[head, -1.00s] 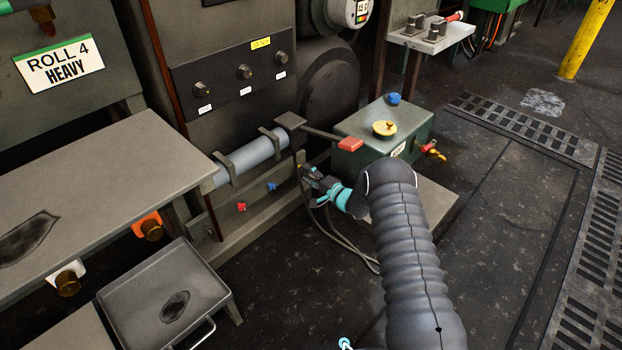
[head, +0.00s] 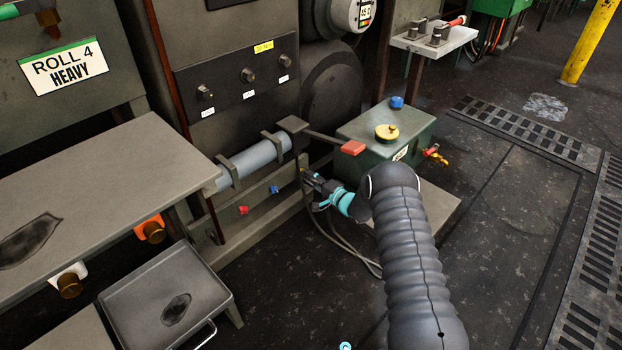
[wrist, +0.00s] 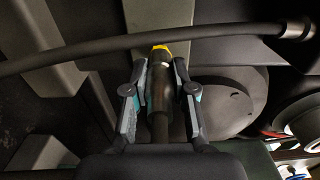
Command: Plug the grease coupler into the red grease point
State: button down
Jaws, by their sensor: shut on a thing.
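My gripper (head: 312,182) is low at the front of the roll stand, right of the red grease point (head: 243,210) and the blue grease point (head: 273,190). In the wrist view my gripper (wrist: 160,68) is shut on the dark, cylindrical grease coupler (wrist: 162,85), with its hose running back between the fingers. A yellow piece (wrist: 161,46) shows at the coupler's front end; I cannot tell if it belongs to the coupler or to a fitting beyond it. The red point is bare and apart from the gripper.
A grey cylinder (head: 255,160) is clamped above the grease points. A lever with a red handle (head: 353,147) sticks out above my gripper. A green box (head: 415,128) stands to the right. A bench (head: 120,165) and tray (head: 205,290) stand left. A dark hose (wrist: 230,31) crosses the wrist view.

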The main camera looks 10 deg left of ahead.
jog(key=shift+d, duration=0.15)
jog(key=shift+p+v, duration=0.35)
jog(key=shift+v, duration=1.25)
